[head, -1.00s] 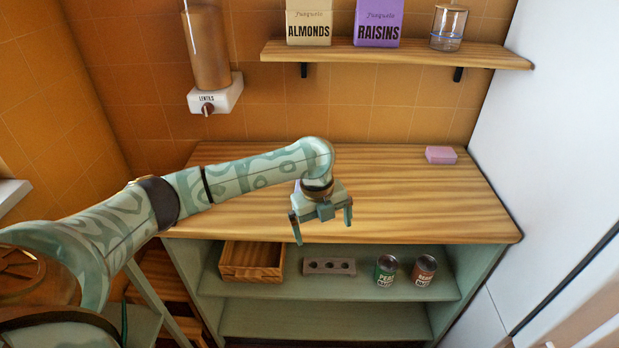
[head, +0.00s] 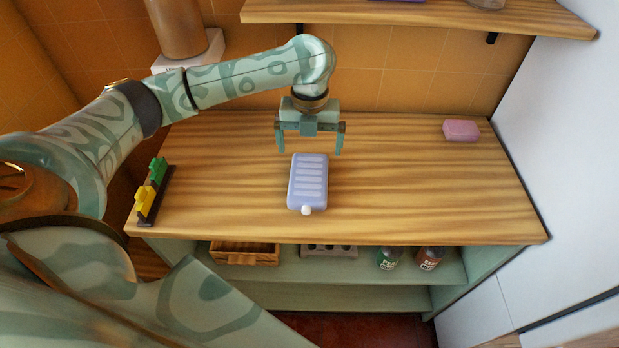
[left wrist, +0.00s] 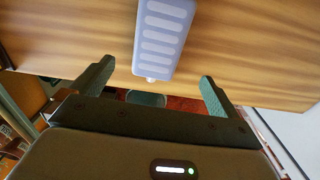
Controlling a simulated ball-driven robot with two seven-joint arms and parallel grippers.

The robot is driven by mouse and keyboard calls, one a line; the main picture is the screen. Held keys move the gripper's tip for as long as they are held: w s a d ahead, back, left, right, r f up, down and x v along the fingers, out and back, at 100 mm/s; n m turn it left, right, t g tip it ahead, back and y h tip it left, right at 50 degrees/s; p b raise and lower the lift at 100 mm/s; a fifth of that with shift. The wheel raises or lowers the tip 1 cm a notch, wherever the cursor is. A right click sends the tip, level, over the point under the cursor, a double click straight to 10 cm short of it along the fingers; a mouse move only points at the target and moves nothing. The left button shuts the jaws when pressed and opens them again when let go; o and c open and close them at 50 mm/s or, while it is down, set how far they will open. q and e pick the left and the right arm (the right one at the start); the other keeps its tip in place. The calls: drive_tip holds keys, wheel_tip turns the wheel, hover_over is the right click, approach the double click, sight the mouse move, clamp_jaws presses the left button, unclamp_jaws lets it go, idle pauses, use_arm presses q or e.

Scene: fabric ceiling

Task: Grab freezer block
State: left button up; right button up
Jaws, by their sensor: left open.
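The freezer block (head: 308,182), a lavender slab with pale ribs and a white cap, lies flat on the wooden counter. Its cap points to the counter's front edge. My left gripper (head: 310,149) is open and empty, above the counter around the block's far end in the head view, fingers spread wider than the block. In the left wrist view the block (left wrist: 164,35) shows beyond and between the open fingertips (left wrist: 157,70), not touching either. My right gripper is not in view.
A pink block (head: 461,130) sits at the counter's back right. A dark holder with green and yellow pieces (head: 150,190) is at the left edge. A wooden shelf (head: 420,14) overhangs the back. Below are a wooden box (head: 245,258) and cans (head: 430,257). The counter right of the block is clear.

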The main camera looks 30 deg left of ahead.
use_arm(q)
drive_tip(key=b, duration=0.2)
hover_over(309, 176)
drive_tip(key=f, duration=0.6)
drive_tip(key=shift+s+d, duration=0.1)
drive_tip(key=shift+d, duration=0.1)
drive_tip(key=shift+f, duration=0.4)
drive_tip(key=f+b, duration=0.1)
drive_tip(key=f, duration=0.2)
drive_tip(key=f+b, duration=0.1)
drive_tip(key=f, duration=0.1)
drive_tip(key=shift+a+b, duration=0.25)
drive_tip(key=shift+b, duration=0.1)
drive_tip(key=shift+r, duration=0.1)
drive_tip(key=shift+c, duration=0.3)
drive_tip(key=c, duration=1)
drive_tip(key=shift+c, duration=0.5)
